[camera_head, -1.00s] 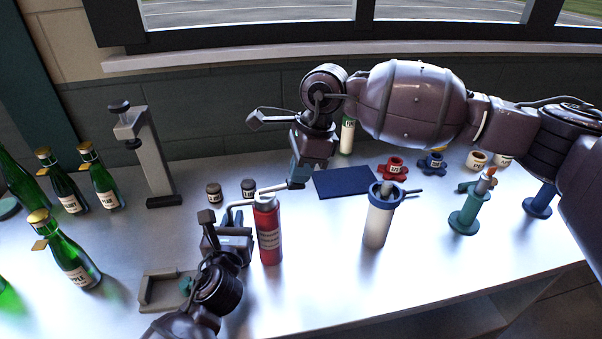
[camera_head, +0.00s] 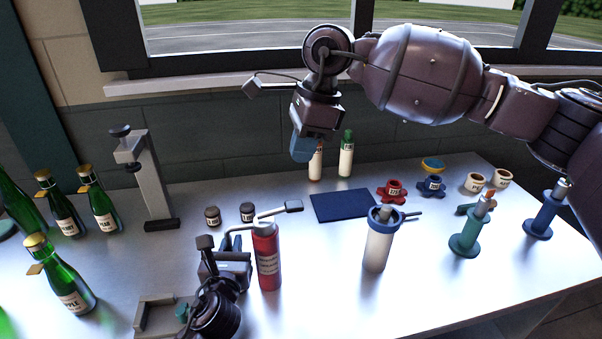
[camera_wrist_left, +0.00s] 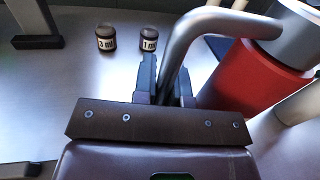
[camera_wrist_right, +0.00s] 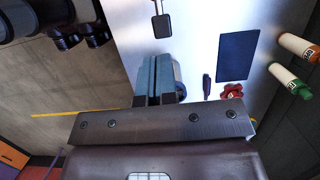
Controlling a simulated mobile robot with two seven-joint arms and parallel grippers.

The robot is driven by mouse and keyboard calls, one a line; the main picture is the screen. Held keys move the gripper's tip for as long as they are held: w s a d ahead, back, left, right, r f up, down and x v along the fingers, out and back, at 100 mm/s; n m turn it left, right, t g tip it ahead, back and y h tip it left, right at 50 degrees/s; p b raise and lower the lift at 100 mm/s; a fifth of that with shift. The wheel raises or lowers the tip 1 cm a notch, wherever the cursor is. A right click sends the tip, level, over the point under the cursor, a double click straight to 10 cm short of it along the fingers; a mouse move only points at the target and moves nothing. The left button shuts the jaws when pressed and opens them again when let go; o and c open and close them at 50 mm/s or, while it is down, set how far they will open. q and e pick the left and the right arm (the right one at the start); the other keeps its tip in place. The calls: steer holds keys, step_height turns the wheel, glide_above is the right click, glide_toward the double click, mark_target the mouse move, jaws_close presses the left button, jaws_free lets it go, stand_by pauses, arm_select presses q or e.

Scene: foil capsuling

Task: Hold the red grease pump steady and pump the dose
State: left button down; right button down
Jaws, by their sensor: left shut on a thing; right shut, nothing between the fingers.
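The red grease pump (camera_head: 267,262) stands upright on the bench. Its top lever slants up to the right, ending in a dark pad (camera_head: 293,206). My left gripper (camera_head: 228,247) is beside the pump's left side, shut on its bent silver tube; the left wrist view shows this tube (camera_wrist_left: 185,45) at the fingers and the red body (camera_wrist_left: 250,85) to the right. My right gripper (camera_head: 303,148) is shut and empty, above and behind the lever pad, apart from it. The right wrist view shows the pad (camera_wrist_right: 162,27) beyond the closed fingers (camera_wrist_right: 157,80).
Two small brown jars (camera_head: 212,216) stand behind the pump. Green bottles (camera_head: 65,275) and a grey stand (camera_head: 152,185) are on the left.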

steer(key=shift+a+v, duration=0.15)
steer(key=shift+v, duration=0.85)
steer(key=shift+a+v, duration=0.2)
steer(key=shift+v, duration=0.85)
arm_select(q)
steer(key=c, duration=1.1)
jaws_free()
steer(key=s+a, duration=0.1)
steer(key=s, duration=1.1)
